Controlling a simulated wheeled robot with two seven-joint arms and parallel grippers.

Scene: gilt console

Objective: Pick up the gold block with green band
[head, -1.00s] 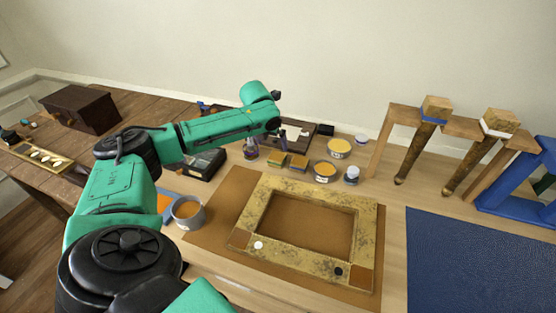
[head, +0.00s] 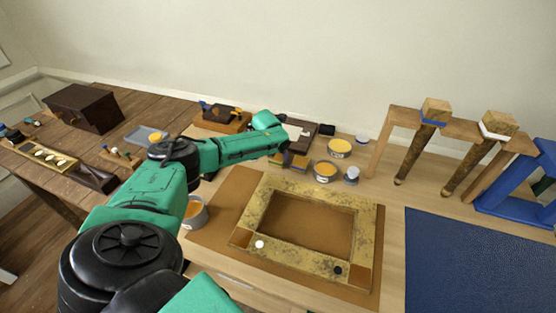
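Two small gold blocks sit side by side behind the frame, among the tins. The left block (head: 280,159) is partly hidden by my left gripper, and the right block (head: 300,161) is clearer. Both are too small for me to be sure which carries a green band. My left gripper (head: 285,148) is at the end of the green arm, pointing down close above the left block. Its fingers are small and dark, so I cannot tell whether they are open or touching the block. My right gripper is out of view.
A gilt frame (head: 254,193) lies on a brown mat in front of the blocks. Tins (head: 325,172) and a small jar (head: 351,175) stand to the right. Wooden legs with blue and white bands stand further right, beside a blue mat (head: 480,255).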

